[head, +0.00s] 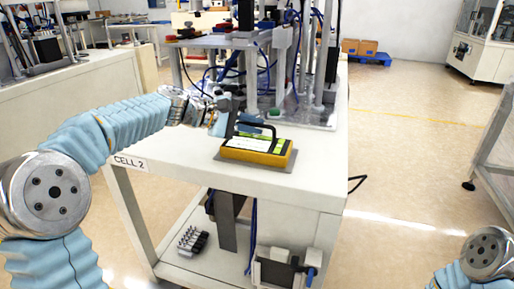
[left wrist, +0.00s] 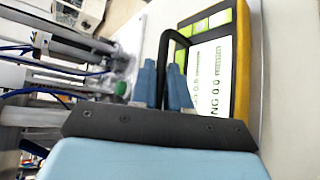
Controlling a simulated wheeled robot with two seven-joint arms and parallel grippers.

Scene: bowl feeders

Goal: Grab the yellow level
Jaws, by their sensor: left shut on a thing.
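The yellow level (head: 256,155) is a flat yellow box with a white and green face and a black arched handle. It sits on the front corner of the white workbench, over a thin grey pad (head: 284,168). My left gripper (head: 238,127) is shut on the black handle. In the left wrist view, the blue fingers (left wrist: 166,86) close around the handle, and the level's yellow edge (left wrist: 242,60) and printed face show beyond them. My right gripper is out of view.
The white workbench (head: 190,155), marked CELL 2, carries a machine frame with posts and blue cables (head: 290,90) just behind the level. A lower shelf (head: 215,260) holds small parts. The floor to the right is mostly clear.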

